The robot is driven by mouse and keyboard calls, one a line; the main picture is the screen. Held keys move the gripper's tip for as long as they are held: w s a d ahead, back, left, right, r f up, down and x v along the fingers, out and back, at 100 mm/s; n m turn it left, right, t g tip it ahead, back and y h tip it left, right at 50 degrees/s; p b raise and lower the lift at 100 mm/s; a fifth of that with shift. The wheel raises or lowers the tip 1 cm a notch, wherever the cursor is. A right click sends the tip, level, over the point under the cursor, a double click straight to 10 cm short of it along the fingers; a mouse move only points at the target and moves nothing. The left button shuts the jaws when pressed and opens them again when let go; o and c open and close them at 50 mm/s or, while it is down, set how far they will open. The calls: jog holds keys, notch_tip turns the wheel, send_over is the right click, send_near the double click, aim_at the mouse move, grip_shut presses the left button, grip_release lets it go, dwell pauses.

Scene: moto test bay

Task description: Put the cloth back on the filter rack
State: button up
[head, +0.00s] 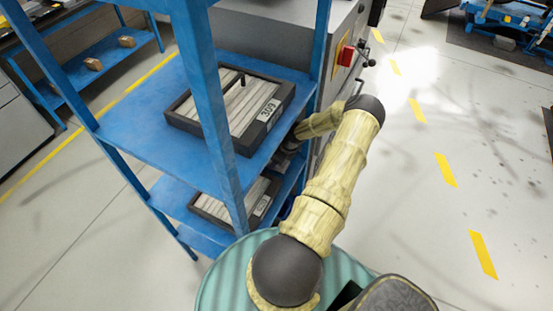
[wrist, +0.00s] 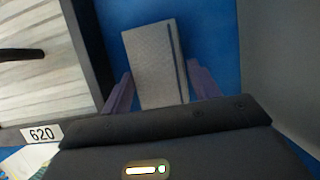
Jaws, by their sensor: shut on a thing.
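The cloth (wrist: 155,55) is a grey, folded rectangle with a dark stripe along its right side, seen in the wrist view. My gripper (wrist: 160,88) has its two purple fingers on either side of the cloth and is shut on it. Blue shelf surface lies behind the cloth; I cannot tell whether the cloth rests on it or hangs just above. In the head view the blue filter rack (head: 203,95) stands left of my arm. My arm reaches into its right side between the shelves, and the cloth is hidden there.
A black-framed filter labelled 620 (wrist: 84,45) lies close left of the cloth; a lower-shelf filter (head: 210,208) shows in the head view. A filter labelled 309 (head: 185,138) lies on the shelf above. A grey cabinet (head: 262,35) stands behind the rack. Open floor lies to the right.

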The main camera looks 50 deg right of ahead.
jog(key=shift+f, duration=0.7)
jog(key=o, duration=0.9)
jog(key=shift+r, duration=0.1)
jog(key=b+v, duration=0.2)
jog(key=v, duration=0.9)
jog(key=shift+s+d+r, duration=0.1)
jog(key=shift+s+r, duration=0.15)
jog(key=shift+r, duration=0.1)
